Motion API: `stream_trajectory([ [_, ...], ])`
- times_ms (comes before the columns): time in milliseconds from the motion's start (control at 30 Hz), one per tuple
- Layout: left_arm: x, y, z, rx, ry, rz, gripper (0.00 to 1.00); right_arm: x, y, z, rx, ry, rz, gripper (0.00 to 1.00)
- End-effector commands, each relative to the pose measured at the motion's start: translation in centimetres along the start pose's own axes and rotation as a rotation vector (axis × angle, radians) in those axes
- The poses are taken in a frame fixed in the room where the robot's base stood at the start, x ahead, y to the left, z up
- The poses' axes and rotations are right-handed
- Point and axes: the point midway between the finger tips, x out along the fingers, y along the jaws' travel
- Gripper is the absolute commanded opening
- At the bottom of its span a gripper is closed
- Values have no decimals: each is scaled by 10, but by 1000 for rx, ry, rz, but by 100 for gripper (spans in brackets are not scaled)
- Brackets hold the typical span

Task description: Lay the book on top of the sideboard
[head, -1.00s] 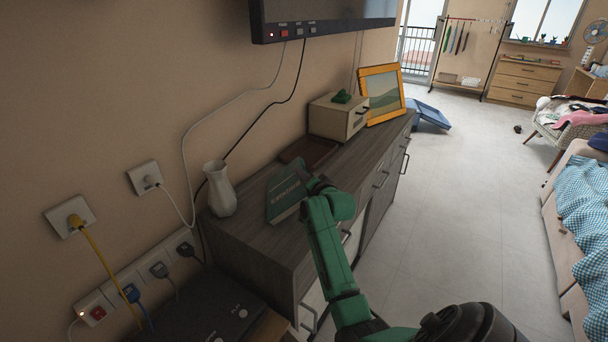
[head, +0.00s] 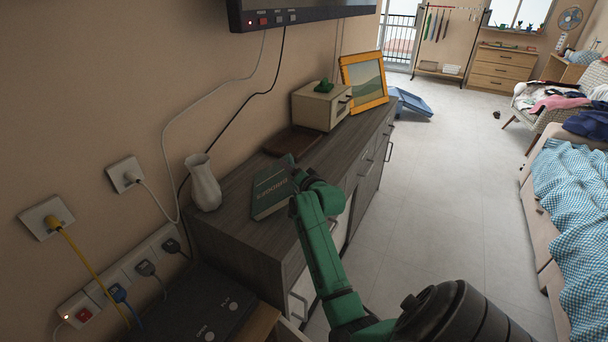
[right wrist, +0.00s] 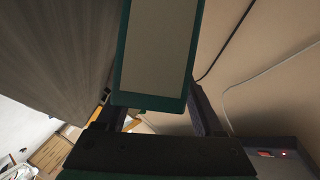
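The green book (head: 270,193) with a light title is over the near part of the grey wooden sideboard top (head: 238,222), cover facing up. In the head view I cannot tell whether its underside touches the wood. My right gripper (right wrist: 160,108) has its two fingers on either side of the book, which also shows in the right wrist view (right wrist: 155,50) with pale pages between green covers. It appears shut on the book. In the head view my arm hides the gripper's fingertips. My left gripper is not in view.
A white vase (head: 203,183) stands left of the book, near the wall. A dark brown flat object (head: 292,141), a cream box (head: 320,108) and an orange picture frame (head: 364,82) are farther along the sideboard. A wall-mounted screen (head: 300,10) hangs above.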

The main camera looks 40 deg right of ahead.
Motion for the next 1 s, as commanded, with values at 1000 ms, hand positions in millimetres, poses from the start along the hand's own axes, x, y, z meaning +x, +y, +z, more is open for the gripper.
stream_trajectory([
  [1000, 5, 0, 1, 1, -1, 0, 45, -123, 0, -1, 1, 3, -2, 67],
])
